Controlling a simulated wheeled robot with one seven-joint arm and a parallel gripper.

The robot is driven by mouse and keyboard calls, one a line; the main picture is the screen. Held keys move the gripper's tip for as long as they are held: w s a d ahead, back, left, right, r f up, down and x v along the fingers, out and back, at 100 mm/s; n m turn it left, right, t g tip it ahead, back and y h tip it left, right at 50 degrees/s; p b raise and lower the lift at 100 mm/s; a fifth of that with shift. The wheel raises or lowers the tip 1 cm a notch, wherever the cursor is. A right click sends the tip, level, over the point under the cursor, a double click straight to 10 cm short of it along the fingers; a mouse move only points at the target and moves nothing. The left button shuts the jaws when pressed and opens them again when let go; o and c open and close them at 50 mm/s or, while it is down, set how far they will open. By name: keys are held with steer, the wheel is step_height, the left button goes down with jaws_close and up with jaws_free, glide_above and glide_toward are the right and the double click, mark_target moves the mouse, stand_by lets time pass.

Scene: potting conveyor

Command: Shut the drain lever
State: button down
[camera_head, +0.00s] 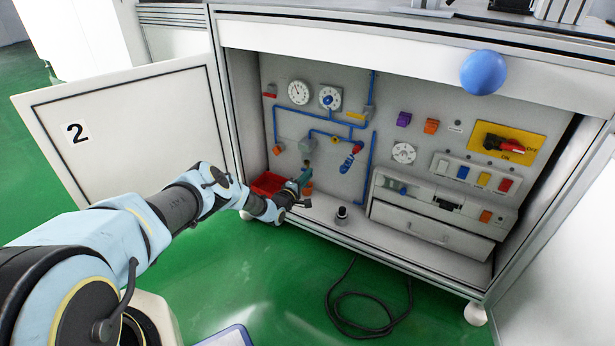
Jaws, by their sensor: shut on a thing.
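My gripper (304,178) is low at the left part of the open cabinet, in front of the back panel. It is shut on a small part at the lower end of the left pipework, which appears to be the drain lever. The gripper covers most of it, so its angle cannot be told. An orange part (308,188) shows right beside the fingers. The blue pipework (318,116) runs across the panel above. A red tray (268,183) stands on the cabinet floor left of the gripper.
A blue-handled valve (347,162) hangs to the right. Two gauges (298,92) are above. A small black knob-like object (342,212) stands on the cabinet floor. A drawer unit (430,225) fills the right side. The open door (130,130) is at left; a black cable (368,318) lies on the floor.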

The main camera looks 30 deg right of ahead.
steer(key=c, duration=0.8)
jaws_free()
steer(key=shift+c, duration=0.2)
steer(key=p+v, duration=0.5)
steer(key=v, duration=0.5)
steer(key=shift+s+a, duration=0.15)
steer(key=shift+a, duration=0.25)
